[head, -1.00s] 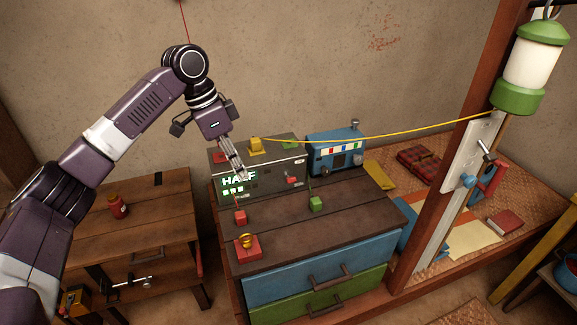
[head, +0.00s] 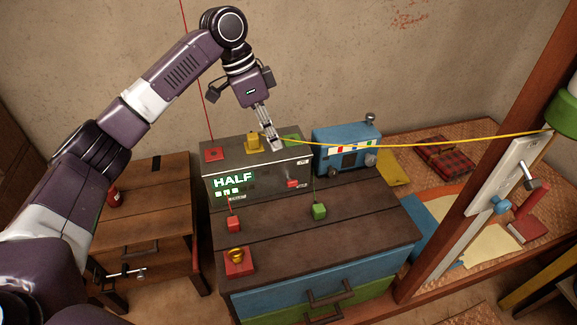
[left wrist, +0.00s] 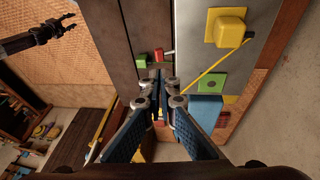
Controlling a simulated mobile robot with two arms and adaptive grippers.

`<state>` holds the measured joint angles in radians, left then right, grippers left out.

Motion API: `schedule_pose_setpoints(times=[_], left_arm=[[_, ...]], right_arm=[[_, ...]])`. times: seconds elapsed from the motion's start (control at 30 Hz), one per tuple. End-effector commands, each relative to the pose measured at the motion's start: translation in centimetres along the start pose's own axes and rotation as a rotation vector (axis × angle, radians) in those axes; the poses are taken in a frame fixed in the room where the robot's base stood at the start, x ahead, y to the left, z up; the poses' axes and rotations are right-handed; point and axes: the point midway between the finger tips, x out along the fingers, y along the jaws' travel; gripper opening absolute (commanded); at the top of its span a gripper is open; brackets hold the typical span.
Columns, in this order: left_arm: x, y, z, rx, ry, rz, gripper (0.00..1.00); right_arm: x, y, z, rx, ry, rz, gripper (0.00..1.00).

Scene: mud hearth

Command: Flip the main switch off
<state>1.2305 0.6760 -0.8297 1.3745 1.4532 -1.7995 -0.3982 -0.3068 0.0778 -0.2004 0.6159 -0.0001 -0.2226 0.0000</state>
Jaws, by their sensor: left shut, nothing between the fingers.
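The grey metal box (head: 270,163) stands on the chest, with a lit green HALF display (head: 233,181) on its front. A small red switch-like part (head: 292,183) sits on the front face at the right; I cannot tell its setting. In the left wrist view a red part (left wrist: 158,55) shows beside a thin pale lever just beyond the fingers. My left gripper (head: 277,146) is shut and empty, over the box's upper front edge, above the red part. It also shows in the left wrist view (left wrist: 162,76). My right gripper (left wrist: 67,24) shows there far off, fingers apart.
Yellow (head: 254,144), red (head: 213,154) and green (head: 292,140) pieces sit on the box. A yellow cable runs right to the post. A blue device (head: 346,147) stands right. Red (head: 234,223) and green (head: 319,211) blocks and a red-based brass button (head: 238,262) are on the chest.

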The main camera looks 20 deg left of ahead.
Motion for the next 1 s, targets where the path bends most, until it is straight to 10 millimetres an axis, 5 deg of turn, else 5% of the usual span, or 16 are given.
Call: schedule_pose_setpoints(times=[0.17,0.63,1.0], left_arm=[[1.2,0.0,0.0,-0.001,-0.002,0.002,0.0],[8.8,0.1,0.0,0.0,-0.001,0.002,0.0],[10.1,0.0,0.0,0.0,-0.001,-0.001,0.0]], right_arm=[[-0.4,-0.1,0.8,0.0,-0.012,-0.001,0.4],[-2.2,0.4,-2.0,-0.001,0.028,0.005,0.4],[-2.3,0.4,-0.8,-0.001,0.009,0.005,0.4]])
